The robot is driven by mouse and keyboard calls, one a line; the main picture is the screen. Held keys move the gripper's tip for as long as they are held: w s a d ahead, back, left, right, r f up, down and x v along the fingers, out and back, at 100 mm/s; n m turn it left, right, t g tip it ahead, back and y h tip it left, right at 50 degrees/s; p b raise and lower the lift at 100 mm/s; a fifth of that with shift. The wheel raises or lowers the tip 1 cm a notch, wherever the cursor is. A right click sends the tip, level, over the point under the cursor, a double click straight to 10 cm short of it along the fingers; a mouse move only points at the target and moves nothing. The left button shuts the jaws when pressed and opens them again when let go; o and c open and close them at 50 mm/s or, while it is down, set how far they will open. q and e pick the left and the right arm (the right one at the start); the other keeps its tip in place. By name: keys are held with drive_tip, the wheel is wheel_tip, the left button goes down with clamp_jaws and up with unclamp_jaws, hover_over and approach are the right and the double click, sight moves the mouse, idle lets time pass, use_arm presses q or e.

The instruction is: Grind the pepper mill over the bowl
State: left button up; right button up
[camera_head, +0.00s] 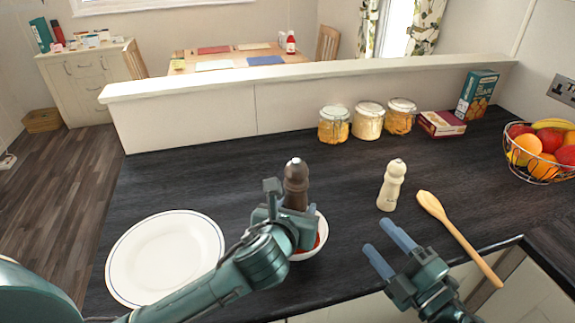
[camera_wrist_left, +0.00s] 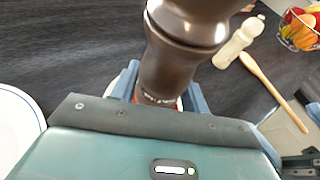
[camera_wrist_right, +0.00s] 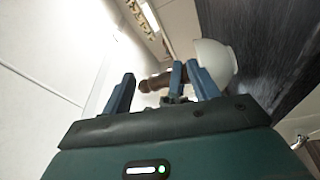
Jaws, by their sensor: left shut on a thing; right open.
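A dark brown pepper mill (camera_head: 296,183) is upright in my left gripper (camera_head: 284,208), whose fingers are shut on its body. The mill also fills the middle of the left wrist view (camera_wrist_left: 180,60). A white bowl (camera_head: 318,226) with something red in it is just behind and below the left gripper, mostly hidden by it; the mill appears above it. The bowl also shows in the right wrist view (camera_wrist_right: 218,64). My right gripper (camera_head: 379,235) is open and empty over the counter's front edge, right of the bowl.
A cream mill (camera_head: 392,186) stands right of the bowl, with a wooden spoon (camera_head: 455,235) beside it. A white plate (camera_head: 165,255) lies at left. Jars (camera_head: 368,120), boxes (camera_head: 476,95) and a fruit basket (camera_head: 541,152) stand at the back and right. The counter behind the mill is clear.

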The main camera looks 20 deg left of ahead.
drive_tip(key=w+a+r+n+g+y, duration=0.1)
drive_tip(key=a+r+n+g+y, duration=0.3)
drive_tip(key=r+n, duration=0.45)
drive_tip(key=n+g, duration=0.5)
drive_tip(key=n, duration=0.9)
approach(289, 165)
drive_tip(key=shift+h, duration=0.3)
drive_tip(key=w+a, duration=0.1)
drive_tip(key=a, duration=0.2)
drive_tip(key=w+a, duration=0.1)
drive_tip(key=a, duration=0.3)
drive_tip(key=w+a, duration=0.1)
drive_tip(key=a, duration=0.2)
drive_tip(key=shift+w+a+f, duration=0.15)
drive_tip(key=shift+a+f, duration=0.2)
drive_tip(key=shift+f, duration=0.05)
drive_tip(key=c, duration=1)
drive_tip(key=shift+w+d+f+m+t+h, duration=0.15)
drive_tip(key=shift+m+t+h, duration=0.15)
drive_tip(key=shift+m+t, duration=0.3)
drive_tip(key=shift+m+t+h, duration=0.3)
drive_tip(key=shift+m+t, duration=0.65)
drive_tip(key=shift+t, duration=0.15)
drive_tip(key=shift+m+t, duration=0.3)
drive_tip(key=shift+t, duration=0.1)
